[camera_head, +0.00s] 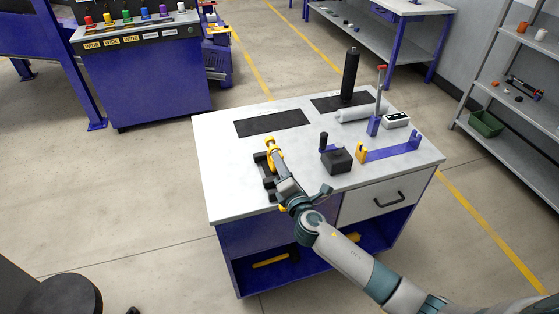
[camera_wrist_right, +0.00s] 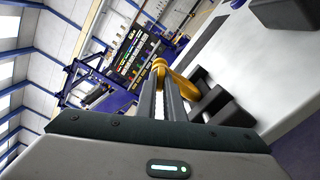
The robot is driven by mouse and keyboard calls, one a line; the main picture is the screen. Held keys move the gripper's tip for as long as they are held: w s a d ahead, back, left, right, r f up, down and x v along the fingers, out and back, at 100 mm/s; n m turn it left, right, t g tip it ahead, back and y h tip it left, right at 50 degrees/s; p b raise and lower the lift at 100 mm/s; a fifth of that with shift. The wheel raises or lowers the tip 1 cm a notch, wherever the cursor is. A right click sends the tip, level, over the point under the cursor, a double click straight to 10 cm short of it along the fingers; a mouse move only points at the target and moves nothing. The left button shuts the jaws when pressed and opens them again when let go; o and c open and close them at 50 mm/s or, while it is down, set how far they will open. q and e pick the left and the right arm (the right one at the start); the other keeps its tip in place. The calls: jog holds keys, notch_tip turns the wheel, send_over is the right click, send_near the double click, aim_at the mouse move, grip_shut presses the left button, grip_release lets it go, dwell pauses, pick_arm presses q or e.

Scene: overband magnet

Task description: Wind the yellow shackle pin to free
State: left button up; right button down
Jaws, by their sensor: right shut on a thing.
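The yellow shackle (camera_head: 275,157) sits in a black fixture (camera_head: 265,172) near the left front of the white-topped bench. My right gripper (camera_head: 275,168) reaches over the fixture from the front right, and its arm hides part of the shackle. In the right wrist view, the two fingers (camera_wrist_right: 165,82) close on the rounded yellow end of the shackle pin (camera_wrist_right: 159,64). The curved yellow shackle body (camera_wrist_right: 186,88) runs to the right of the fingers, beside the dark fixture blocks (camera_wrist_right: 214,98). The pin's thread is hidden. My left gripper is out of view.
A black block with a knob (camera_head: 337,160), a purple bracket (camera_head: 392,150), a grey cylinder (camera_head: 357,114) and a red-topped post (camera_head: 380,95) stand on the right of the bench (camera_head: 219,140). A black upright cylinder (camera_head: 350,74) stands behind. Two dark mats lie at the back.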

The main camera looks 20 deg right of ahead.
jog(key=shift+n+p, duration=1.4)
jog(key=shift+n, duration=1)
jog(key=shift+n+p, duration=1.55)
jog(key=shift+n, duration=0.85)
